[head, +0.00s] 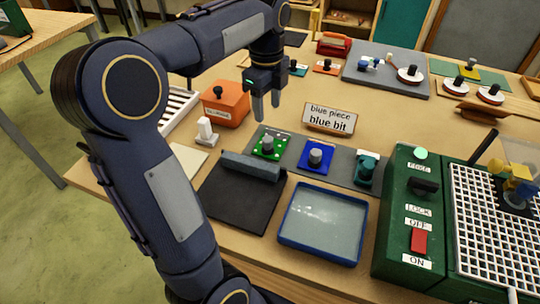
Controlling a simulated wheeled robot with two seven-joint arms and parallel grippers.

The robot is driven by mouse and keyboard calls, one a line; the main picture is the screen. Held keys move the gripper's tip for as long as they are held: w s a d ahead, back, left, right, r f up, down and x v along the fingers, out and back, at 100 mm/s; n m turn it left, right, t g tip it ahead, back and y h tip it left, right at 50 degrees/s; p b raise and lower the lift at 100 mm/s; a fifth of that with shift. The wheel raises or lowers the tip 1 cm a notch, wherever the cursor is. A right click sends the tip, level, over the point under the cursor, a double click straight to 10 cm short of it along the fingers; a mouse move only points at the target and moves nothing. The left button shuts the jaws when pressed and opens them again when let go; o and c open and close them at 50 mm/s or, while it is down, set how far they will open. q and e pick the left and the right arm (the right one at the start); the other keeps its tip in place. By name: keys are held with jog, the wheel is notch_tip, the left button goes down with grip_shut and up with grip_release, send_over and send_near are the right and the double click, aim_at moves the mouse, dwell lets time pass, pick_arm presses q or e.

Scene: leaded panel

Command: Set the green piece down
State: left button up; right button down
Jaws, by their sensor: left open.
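The green piece (266,152), a green square with a grey knob on top, sits on a dark grey strip (340,173) near the middle of the table. My left gripper (266,112) is open and empty, fingers pointing down, above and a little behind the green piece, apart from it. A blue square piece (318,164) with a grey knob lies to its right on the same strip. A teal piece (364,177) is at the strip's right end. My right gripper is not in view.
A black mat (238,203) with a grey bar and a blue-rimmed tray (322,250) lie in front. A sign reading "blue piece blue bit" (330,119) stands behind. An orange box (226,104) is left; a green machine (405,240) with a white grid is right.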

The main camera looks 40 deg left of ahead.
pick_arm(q)
jog(key=s+d+f+n+t+h, duration=0.1)
jog(key=s+d+f+n+t, duration=0.1)
jog(key=s+d+n, duration=0.3)
jog(key=s+d+f+n+t+h, duration=0.1)
jog(key=s+d+f+n, duration=0.2)
jog(key=s+d+n, duration=0.2)
jog(key=s+d+f+n+t+h, duration=0.1)
jog(key=s+d+f+n+t, duration=0.1)
jog(key=s+d+n, duration=0.3)
jog(key=shift+s+d+f+n+t+h, duration=0.1)
jog(key=shift+s+n+t+h, duration=0.1)
jog(key=shift+s+n, duration=0.55)
jog(key=shift+s+d+f+n+t+h, duration=0.1)
jog(key=shift+s+n+h, duration=0.1)
jog(key=shift+s+n, duration=0.55)
jog(key=shift+d+f+n, duration=0.25)
jog(key=shift+f+n, duration=0.05)
jog(key=shift+n, duration=0.3)
